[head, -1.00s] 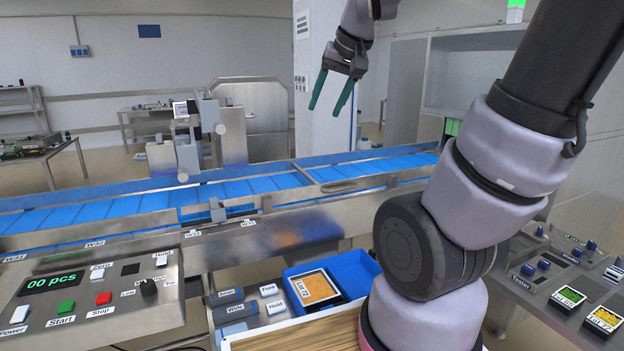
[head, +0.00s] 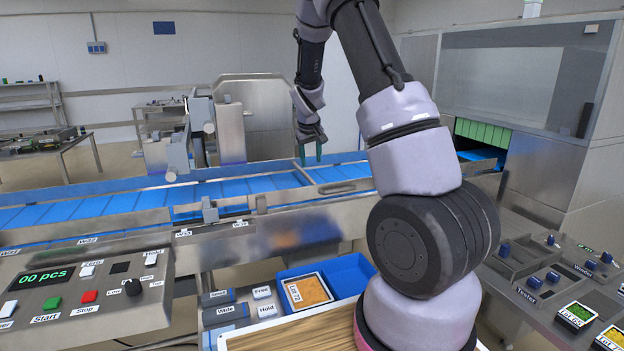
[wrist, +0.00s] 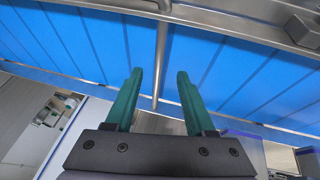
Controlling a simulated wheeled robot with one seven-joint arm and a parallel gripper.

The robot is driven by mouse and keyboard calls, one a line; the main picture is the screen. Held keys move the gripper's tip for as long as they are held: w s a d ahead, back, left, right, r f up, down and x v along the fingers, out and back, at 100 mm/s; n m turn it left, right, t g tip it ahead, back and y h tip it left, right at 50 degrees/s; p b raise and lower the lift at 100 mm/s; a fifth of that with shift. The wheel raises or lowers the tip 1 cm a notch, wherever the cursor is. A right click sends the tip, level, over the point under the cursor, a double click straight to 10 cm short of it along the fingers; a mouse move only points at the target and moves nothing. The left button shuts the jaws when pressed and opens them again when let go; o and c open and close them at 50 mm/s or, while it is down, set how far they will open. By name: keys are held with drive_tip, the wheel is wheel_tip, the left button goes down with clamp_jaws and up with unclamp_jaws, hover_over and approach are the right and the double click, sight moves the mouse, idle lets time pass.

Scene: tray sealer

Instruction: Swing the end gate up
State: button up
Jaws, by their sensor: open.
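A thin metal bar (head: 304,174) lies across the blue conveyor belt, flat and low; it may be the end gate, but I cannot tell for sure. In the wrist view the bar (wrist: 161,55) runs between and beyond my fingertips. My gripper (head: 310,158) points down over the far side of the belt, close to the bar's far end. Its two green fingers are open and empty, one on each side of the bar's line in the wrist view (wrist: 160,76). I cannot tell how high the fingertips are above the bar.
Metal rails (head: 120,219) edge the belt. A cabinet with a green strip curtain (head: 481,134) stands at the belt's right end.

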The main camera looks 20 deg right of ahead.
sight(312, 180)
drive_tip(key=x, duration=0.9)
drive_tip(key=shift+w+f, duration=0.15)
drive_tip(key=shift+f, duration=0.15)
clamp_jaws()
idle(1.0)
